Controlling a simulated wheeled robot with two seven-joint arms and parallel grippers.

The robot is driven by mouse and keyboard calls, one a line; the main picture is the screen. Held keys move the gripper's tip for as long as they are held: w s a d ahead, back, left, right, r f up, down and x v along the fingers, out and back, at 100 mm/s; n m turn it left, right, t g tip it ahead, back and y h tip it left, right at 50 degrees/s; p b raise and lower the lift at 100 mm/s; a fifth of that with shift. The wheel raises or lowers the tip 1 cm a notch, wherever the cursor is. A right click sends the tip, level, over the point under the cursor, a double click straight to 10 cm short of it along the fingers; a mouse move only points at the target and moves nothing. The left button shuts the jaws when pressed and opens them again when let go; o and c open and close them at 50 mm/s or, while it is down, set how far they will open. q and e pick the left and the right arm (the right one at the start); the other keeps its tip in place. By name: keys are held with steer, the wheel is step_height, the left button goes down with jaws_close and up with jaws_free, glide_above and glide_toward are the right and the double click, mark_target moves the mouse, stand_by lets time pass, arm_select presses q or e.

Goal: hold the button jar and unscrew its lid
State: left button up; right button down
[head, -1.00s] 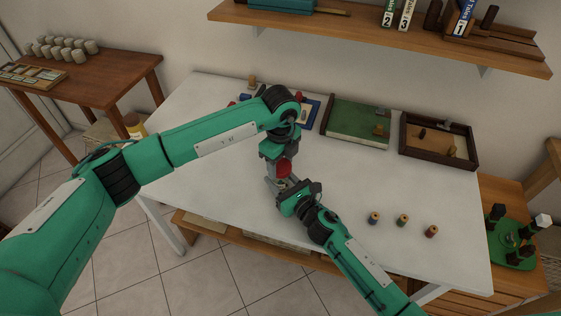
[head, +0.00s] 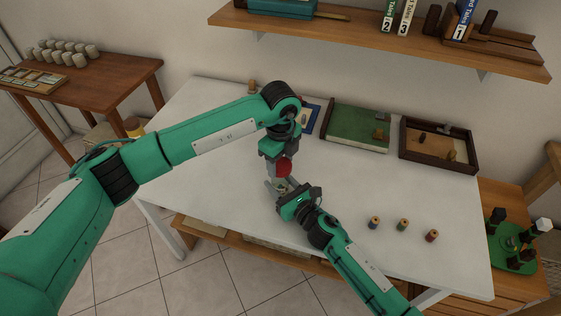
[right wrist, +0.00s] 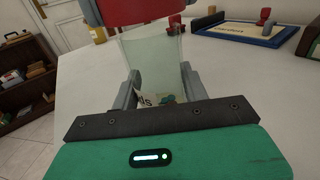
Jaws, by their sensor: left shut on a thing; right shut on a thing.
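The button jar shows in the right wrist view (right wrist: 150,58) as a pale, see-through jar with a printed label and dark and coloured bits low inside. Its red lid (right wrist: 150,12) is at the top of that view, at the jar's mouth; I cannot tell whether it is loose. My right gripper (right wrist: 158,90) is shut on the jar, one grey finger on each side. In the head view my left gripper (head: 282,160) points down from above, shut on the red lid (head: 284,169). My right gripper (head: 280,186) is just below, largely hiding the jar.
The jar is over the white table (head: 210,190). Three small spools (head: 403,224) stand at right. A green board (head: 355,128) and a dark-framed tray (head: 438,145) lie along the back. A wall shelf (head: 380,40) hangs above. The table's left front is clear.

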mark_target(280, 164)
arm_select(q)
steer(key=shift+r, duration=2)
arm_select(e)
steer(key=c, duration=0.6)
jaws_free()
steer(key=shift+c, duration=0.2)
